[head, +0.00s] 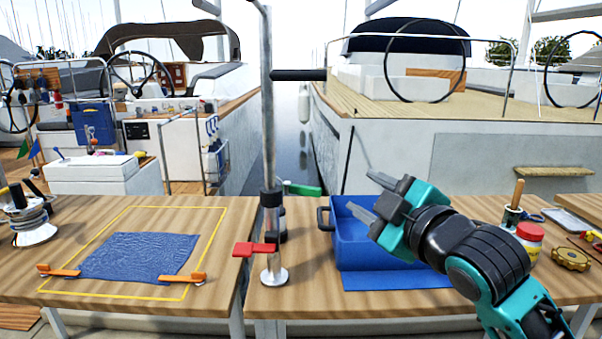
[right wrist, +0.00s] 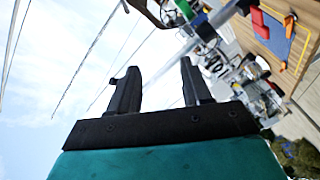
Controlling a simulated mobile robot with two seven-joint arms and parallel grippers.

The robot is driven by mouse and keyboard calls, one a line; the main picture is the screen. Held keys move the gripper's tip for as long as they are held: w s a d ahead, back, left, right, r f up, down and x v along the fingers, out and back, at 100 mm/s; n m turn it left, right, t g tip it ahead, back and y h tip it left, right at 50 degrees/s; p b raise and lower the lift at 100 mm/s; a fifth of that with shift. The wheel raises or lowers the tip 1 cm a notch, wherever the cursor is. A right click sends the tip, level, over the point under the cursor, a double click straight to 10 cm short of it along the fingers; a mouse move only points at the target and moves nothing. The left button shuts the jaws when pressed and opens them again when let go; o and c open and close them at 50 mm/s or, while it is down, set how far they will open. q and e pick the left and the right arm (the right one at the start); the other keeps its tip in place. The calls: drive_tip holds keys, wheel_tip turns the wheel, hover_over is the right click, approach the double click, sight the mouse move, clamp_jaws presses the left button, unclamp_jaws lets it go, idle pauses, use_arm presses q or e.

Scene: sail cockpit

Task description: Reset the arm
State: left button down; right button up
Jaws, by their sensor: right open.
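My right arm comes in from the lower right of the head view. Its teal and black gripper (head: 366,195) is raised in front of and above the blue bin (head: 350,250), with its fingers pointing left. The fingers are spread apart with nothing between them. The right wrist view shows the same open fingers (right wrist: 158,88) against sky and boats, tilted. My left gripper is not in view.
A blue cloth (head: 138,256) with orange clips lies inside a yellow outline at left.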

drive_tip(key=s+d+f+m+g+h, duration=0.1)
drive_tip(key=s+f+m, duration=0.25)
drive_tip(key=f, duration=0.75)
drive_tip(key=s+d+f+m+g+h, duration=0.1)
drive_tip(key=s+d+f+m+g, duration=0.3)
drive_tip(key=f, duration=0.6)
drive_tip(key=s+a+f+m+t+h, duration=0.1)
drive_tip(key=s+f+m, duration=0.3)
drive_tip(key=f, duration=0.7)
use_arm(q)
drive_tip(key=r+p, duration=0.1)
drive_tip(key=p, duration=0.1)
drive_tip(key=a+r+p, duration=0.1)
drive_tip(key=p, duration=0.1)
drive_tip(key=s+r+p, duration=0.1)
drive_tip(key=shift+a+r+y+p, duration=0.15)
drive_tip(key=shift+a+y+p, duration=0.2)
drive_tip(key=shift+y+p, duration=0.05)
use_arm(e)
drive_tip(key=s+d+f+m+g+h, duration=0.1)
drive_tip(key=s+d+f, duration=0.2)
drive_tip(key=s, duration=0.7)
drive_tip(key=shift+f+h, duration=0.4)
drive_tip(key=shift+f, duration=0.2)
drive_tip(key=shift+s+d, duration=0.1)
drive_tip(key=shift+c, duration=0.6)
